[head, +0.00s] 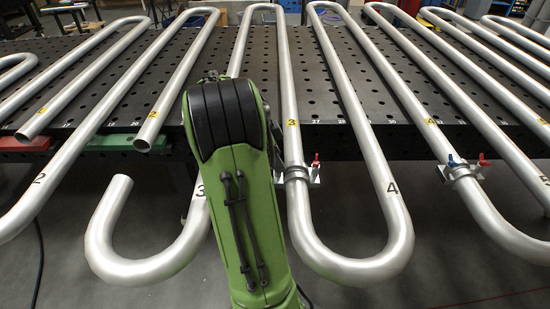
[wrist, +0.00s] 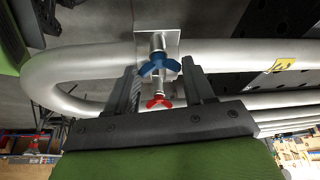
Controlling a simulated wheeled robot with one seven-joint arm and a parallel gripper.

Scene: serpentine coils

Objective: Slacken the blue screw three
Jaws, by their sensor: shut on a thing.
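The blue screw (wrist: 158,66) is a wing-shaped knob on a metal clamp (wrist: 168,42) at the coil pipe. In the wrist view it sits between the two dark fingers of my gripper (wrist: 161,72), which is shut on its wings. A red wing screw (wrist: 160,102) shows just below it, between the fingers and nearer my palm. In the head view, my green arm hides my gripper and the blue screw. The clamp (head: 297,175) and its red screw (head: 316,160) show just right of my arm, below the yellow label 3.
Silver serpentine pipes (head: 345,110) lie over a dark perforated table (head: 325,75) and hang past its front edge. Another clamp (head: 463,172) with blue and red screws stands at the right. Pipe bends surround my arm at both sides.

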